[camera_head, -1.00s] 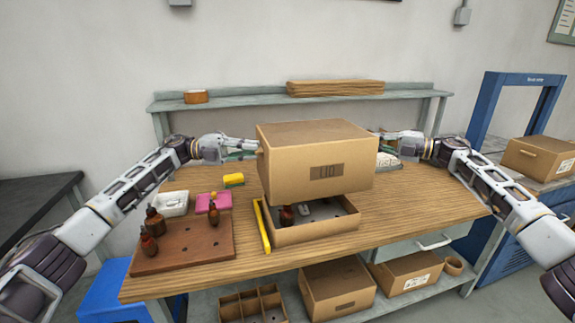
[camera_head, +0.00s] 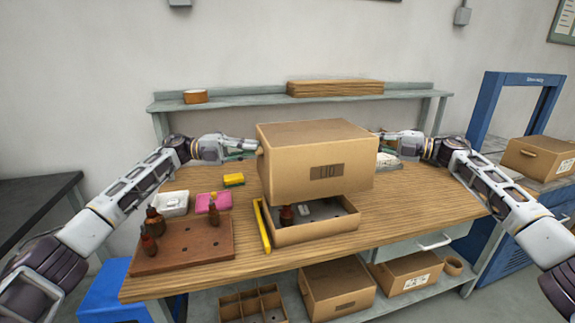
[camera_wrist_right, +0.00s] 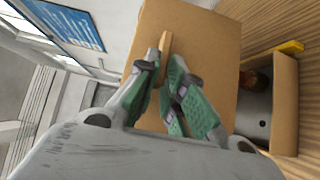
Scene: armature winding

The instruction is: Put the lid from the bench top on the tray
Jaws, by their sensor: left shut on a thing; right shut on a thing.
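The lid (camera_head: 315,165) is a large brown cardboard box shape with a dark printed mark on its front. It is held level above the open tray (camera_head: 318,234), a shallow cardboard box on the bench top, and hides the tray's rear part. My left gripper (camera_head: 254,147) is shut on the lid's left side. My right gripper (camera_head: 383,138) is shut on its right side, its tips partly hidden by the lid. In the right wrist view the green fingers (camera_wrist_right: 168,75) pinch a thin strip on the lid (camera_wrist_right: 200,45), with the tray (camera_wrist_right: 284,105) beyond.
Dark bottles stand in the tray and on a brown board (camera_head: 190,245) at the left. A yellow bar (camera_head: 263,226) lies along the tray's left side. A pink block (camera_head: 213,202) and yellow sponge (camera_head: 234,180) lie nearby. The bench's right part is mostly clear.

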